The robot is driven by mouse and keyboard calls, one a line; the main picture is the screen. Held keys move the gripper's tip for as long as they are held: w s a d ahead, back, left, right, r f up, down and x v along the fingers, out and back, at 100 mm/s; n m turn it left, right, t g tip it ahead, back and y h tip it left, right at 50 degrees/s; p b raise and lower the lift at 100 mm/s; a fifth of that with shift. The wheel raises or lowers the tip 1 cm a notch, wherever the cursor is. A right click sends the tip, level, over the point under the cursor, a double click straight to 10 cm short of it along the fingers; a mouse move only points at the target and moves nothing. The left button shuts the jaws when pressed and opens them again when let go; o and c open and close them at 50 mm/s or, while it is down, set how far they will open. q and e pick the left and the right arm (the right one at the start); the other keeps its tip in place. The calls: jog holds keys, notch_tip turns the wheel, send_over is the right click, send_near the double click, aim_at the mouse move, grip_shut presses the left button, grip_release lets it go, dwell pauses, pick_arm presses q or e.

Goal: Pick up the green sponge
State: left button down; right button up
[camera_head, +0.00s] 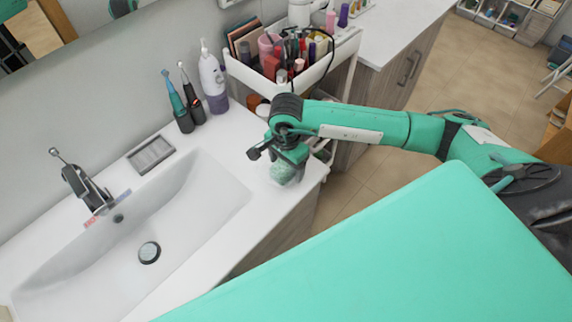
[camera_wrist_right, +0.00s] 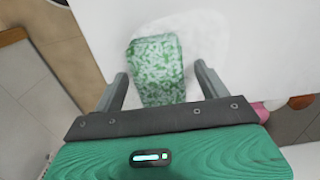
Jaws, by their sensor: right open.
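The green sponge (camera_wrist_right: 155,68), mottled green and white, lies on the white counter near its right end. In the head view the sponge (camera_head: 284,172) shows just below my right gripper, partly hidden by it. My right gripper (camera_wrist_right: 163,85) is open, with one finger on each side of the sponge in the wrist view. A gap shows between the sponge and each finger, wider on the right. The height of the fingertips over the counter is hard to tell. My left gripper is not in view.
The sink basin (camera_head: 175,215) lies left of the sponge, with a faucet (camera_head: 85,185) behind it. Electric toothbrushes (camera_head: 185,103) and a white and purple oral irrigator (camera_head: 213,80) stand at the back. A cart full of cosmetics (camera_head: 290,60) stands beyond my right wrist.

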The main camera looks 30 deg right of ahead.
aim_at(286, 164)
jog(key=c, duration=1.1)
jog(key=shift+r, duration=0.1)
jog(key=shift+c, duration=0.2)
jog(key=shift+r, duration=0.55)
notch_tip(286, 164, up, 19)
jog(key=b, duration=0.4)
jog(key=shift+b, duration=0.35)
jog(key=shift+f, duration=0.1)
jog(key=o, duration=0.3)
jog(key=shift+f, duration=0.1)
jog(key=shift+c, duration=0.6)
